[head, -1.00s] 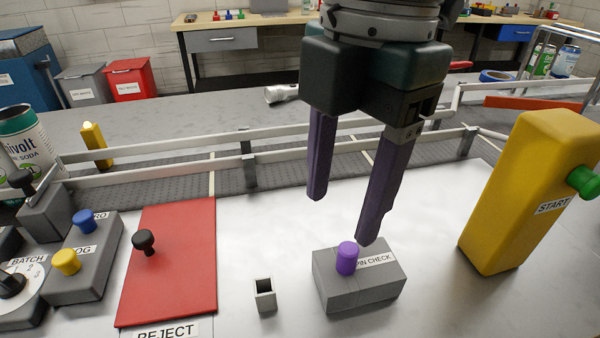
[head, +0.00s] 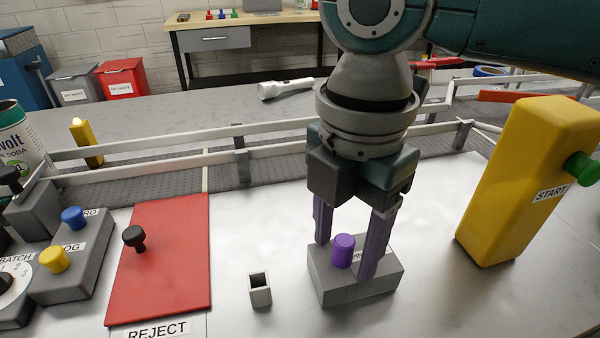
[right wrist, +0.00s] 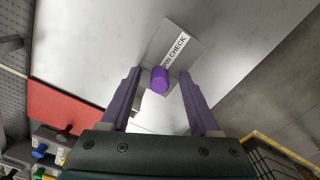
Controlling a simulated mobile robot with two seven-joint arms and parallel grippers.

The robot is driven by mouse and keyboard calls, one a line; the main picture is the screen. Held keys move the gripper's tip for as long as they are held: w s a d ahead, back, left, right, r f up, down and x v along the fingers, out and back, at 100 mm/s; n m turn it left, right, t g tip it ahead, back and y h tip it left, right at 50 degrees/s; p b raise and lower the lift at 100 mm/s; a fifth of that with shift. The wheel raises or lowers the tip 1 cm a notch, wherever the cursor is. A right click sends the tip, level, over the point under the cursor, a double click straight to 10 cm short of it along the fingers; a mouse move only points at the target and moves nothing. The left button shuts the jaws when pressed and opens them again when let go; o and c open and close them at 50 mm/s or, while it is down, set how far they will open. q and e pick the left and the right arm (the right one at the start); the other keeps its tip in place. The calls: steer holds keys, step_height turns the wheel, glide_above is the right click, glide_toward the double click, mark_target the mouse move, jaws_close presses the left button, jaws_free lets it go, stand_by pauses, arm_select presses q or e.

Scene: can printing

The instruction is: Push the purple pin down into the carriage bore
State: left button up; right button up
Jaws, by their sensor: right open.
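The purple pin (head: 343,250) stands upright out of the grey block labelled PIN CHECK (head: 354,289). Most of the block's label is hidden behind a finger in the head view. The pin also shows in the right wrist view (right wrist: 160,80), between the two fingers, with the label readable beside it. My right gripper (head: 345,258) is open, pointing down over the block, with one purple finger on each side of the pin. No clear contact between fingers and pin shows. How deep the pin sits in the bore cannot be seen. My left gripper is not in view.
A small grey open square holder (head: 260,290) stands left of the block. Further left lies the red REJECT plate (head: 165,275) with a black knob. A yellow START post (head: 525,180) with a green button stands to the right. Rails and a conveyor run behind.

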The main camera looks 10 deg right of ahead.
jaws_close()
stand_by(0.5)
